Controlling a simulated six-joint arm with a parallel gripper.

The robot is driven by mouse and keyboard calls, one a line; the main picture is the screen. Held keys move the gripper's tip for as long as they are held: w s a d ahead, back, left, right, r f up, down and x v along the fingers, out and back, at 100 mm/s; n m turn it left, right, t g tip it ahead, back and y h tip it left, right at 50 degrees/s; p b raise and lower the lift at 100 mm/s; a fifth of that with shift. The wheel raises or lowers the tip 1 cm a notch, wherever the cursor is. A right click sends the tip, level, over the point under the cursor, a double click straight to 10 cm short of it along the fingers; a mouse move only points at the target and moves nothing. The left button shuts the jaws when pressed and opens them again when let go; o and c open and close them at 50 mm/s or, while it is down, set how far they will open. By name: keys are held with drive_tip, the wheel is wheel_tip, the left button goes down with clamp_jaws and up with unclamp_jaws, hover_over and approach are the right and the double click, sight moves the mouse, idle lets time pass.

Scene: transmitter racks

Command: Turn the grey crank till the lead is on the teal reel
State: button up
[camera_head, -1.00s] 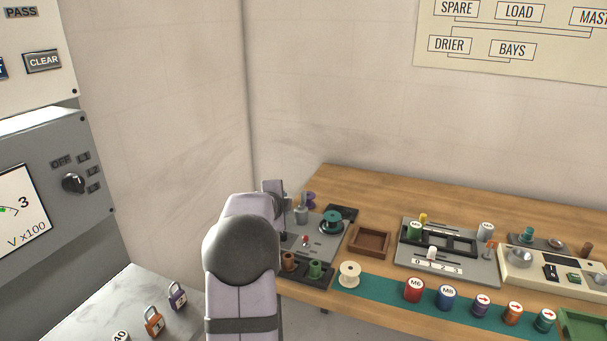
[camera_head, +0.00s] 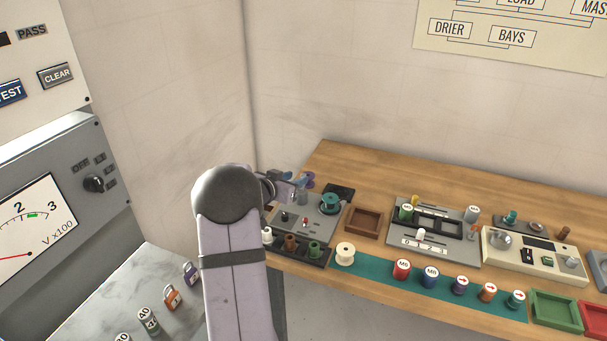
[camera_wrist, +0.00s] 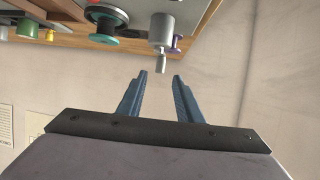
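The teal reel (camera_head: 330,203) sits on a grey winder plate (camera_head: 299,226) at the table's left end; it also shows in the wrist view (camera_wrist: 103,34). Beside it is a grey cylinder with a thin peg, which looks like the grey crank (camera_head: 303,197); the wrist view shows it in front of my fingers (camera_wrist: 161,32). A purple reel (camera_head: 309,178) is behind it, partly covered. My gripper (camera_wrist: 161,74) is open and empty, with its blue fingers apart and short of the peg. In the head view it (camera_head: 294,183) is beside the crank. I cannot make out the lead.
A dark holder with brown and green spools (camera_head: 314,249) and a cream reel (camera_head: 345,253) stand in front. An empty brown tray (camera_head: 364,221) is to the right. Several labelled cylinders line the teal strip (camera_head: 378,270). Padlocks (camera_head: 172,298) stand on the left surface.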

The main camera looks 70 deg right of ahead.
sight(303, 174)
drive_tip(key=shift+p+x, duration=0.6)
drive_tip(key=shift+x, duration=2.8)
drive_tip(key=shift+s+f, duration=0.1)
clamp_jaws()
